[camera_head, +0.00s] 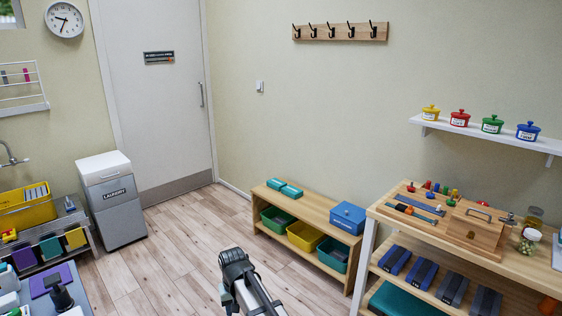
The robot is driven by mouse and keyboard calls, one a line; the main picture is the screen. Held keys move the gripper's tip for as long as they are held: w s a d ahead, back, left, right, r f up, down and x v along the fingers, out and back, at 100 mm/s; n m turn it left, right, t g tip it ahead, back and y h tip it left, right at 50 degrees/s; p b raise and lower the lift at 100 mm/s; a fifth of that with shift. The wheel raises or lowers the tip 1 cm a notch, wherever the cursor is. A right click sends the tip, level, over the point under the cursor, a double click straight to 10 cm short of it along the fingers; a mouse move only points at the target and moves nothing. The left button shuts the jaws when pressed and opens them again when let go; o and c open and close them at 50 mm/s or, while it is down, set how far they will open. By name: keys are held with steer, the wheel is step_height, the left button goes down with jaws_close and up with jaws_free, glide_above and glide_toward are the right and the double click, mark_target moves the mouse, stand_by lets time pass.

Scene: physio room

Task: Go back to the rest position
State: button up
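My arm comes in from the bottom edge, right of the floor's left part, and ends in a dark end piece, which I take for my gripper (236,277). It is over the bare wooden floor and is small and dark. I cannot make out its fingertips or whether they are apart. I see nothing held in it.
A low wooden shelf (310,221) with coloured bins stands by the wall. A wooden workbench (385,206) with a wooden box and pegs is at right. A laundry bin (112,200) and a bench with a yellow crate (25,207) are at left. The floor (180,250) between is clear.

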steer(key=s+d+f+m, duration=0.1)
steer(key=s+d+f, duration=0.3)
steer(key=d, duration=0.6)
steer(key=s+d+f+m, duration=0.2)
steer(key=d+f, duration=0.3)
steer(key=d, duration=0.6)
steer(key=s+d+f+m, duration=0.1)
steer(key=s+d+f, duration=0.3)
steer(key=d, duration=0.6)
steer(key=s+f+g, duration=0.3)
steer(key=s+f, duration=0.7)
steer(key=s, duration=0.4)
steer(key=s+f+g, duration=0.3)
steer(key=s+f, duration=0.7)
steer(key=s, duration=0.4)
steer(key=shift+a+f+g, duration=0.15)
steer(key=shift+f+g, duration=0.15)
steer(key=shift+g, duration=0.1)
